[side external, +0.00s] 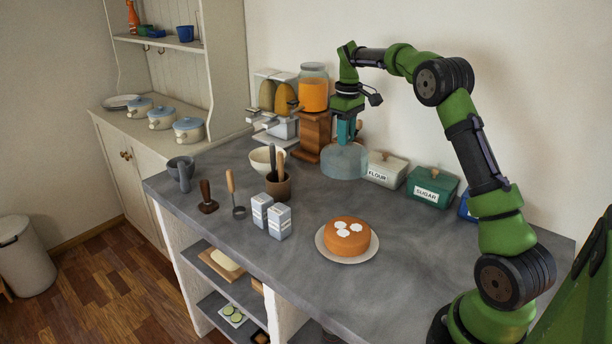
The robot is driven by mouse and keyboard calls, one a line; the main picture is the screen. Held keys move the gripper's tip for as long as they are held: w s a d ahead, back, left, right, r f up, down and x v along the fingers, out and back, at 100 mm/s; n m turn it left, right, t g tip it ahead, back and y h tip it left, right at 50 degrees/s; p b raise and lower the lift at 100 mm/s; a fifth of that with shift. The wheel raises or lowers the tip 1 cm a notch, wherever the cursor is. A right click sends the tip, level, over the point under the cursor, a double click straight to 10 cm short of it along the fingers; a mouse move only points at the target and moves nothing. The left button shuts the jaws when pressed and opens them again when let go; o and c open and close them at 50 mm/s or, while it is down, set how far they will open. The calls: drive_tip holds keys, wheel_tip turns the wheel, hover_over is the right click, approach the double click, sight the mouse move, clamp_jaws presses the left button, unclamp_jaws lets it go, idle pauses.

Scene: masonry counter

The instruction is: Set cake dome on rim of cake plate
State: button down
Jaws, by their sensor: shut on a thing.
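The cake dome (343,162) is a clear, bluish glass cover at the back of the counter. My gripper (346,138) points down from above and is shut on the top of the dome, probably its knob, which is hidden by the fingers. The dome is upright; I cannot tell whether its lower edge touches the counter or hangs just above it. The cake plate (322,246) is a pale round plate nearer the front of the counter. An orange-brown cake with several white dots sits on it, uncovered, and the plate's rim shows around it.
A wooden dispenser (311,135) with an orange jar stands close left of the dome. Flour (384,170) and sugar (432,189) boxes stand right of it. A utensil crock (277,187) and two cartons (279,222) stand left. Counter between dome and plate is clear.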

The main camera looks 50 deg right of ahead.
drive_tip(key=s+a+f+n, duration=0.2)
drive_tip(key=s+a+n, duration=0.3)
drive_tip(key=s+a, duration=0.6)
drive_tip(key=a, duration=0.3)
drive_tip(key=shift+s+a+n, duration=0.35)
drive_tip(key=shift+a+n, duration=0.05)
drive_tip(key=shift+f, duration=0.2)
drive_tip(key=shift+f, duration=2.8)
drive_tip(key=shift+f, duration=1.05)
drive_tip(key=c, duration=0.9)
unclamp_jaws()
